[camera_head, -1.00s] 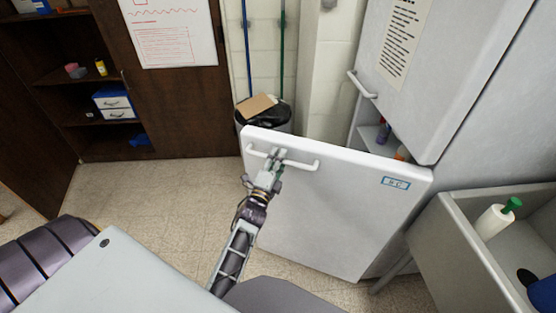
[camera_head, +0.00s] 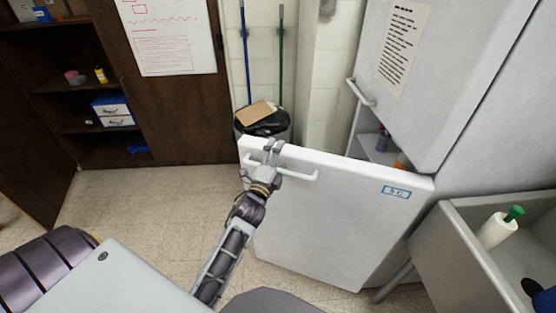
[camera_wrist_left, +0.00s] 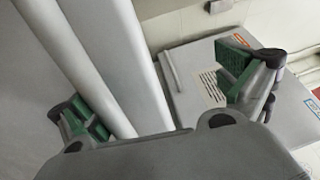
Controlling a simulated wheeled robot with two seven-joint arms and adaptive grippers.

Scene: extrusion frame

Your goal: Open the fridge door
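The white lower fridge door (camera_head: 330,220) stands swung open, with a gap to the fridge body (camera_head: 440,75). Its white bar handle (camera_head: 300,174) runs along the upper front face near the free corner. My left gripper (camera_head: 271,150) is at the handle's left part, with its fingers reaching the door's top edge. In the left wrist view, the green-padded fingers (camera_wrist_left: 165,95) are spread wide, with long white bars, probably door edge and handle, passing between them. Neither finger visibly clamps anything. My right gripper is out of view.
A bin (camera_head: 263,120) with a black bag and cardboard stands just behind the door's free corner. A sink (camera_head: 470,235) with a white bottle (camera_head: 497,228) is at the right. Floor (camera_head: 150,205) is clear at the left.

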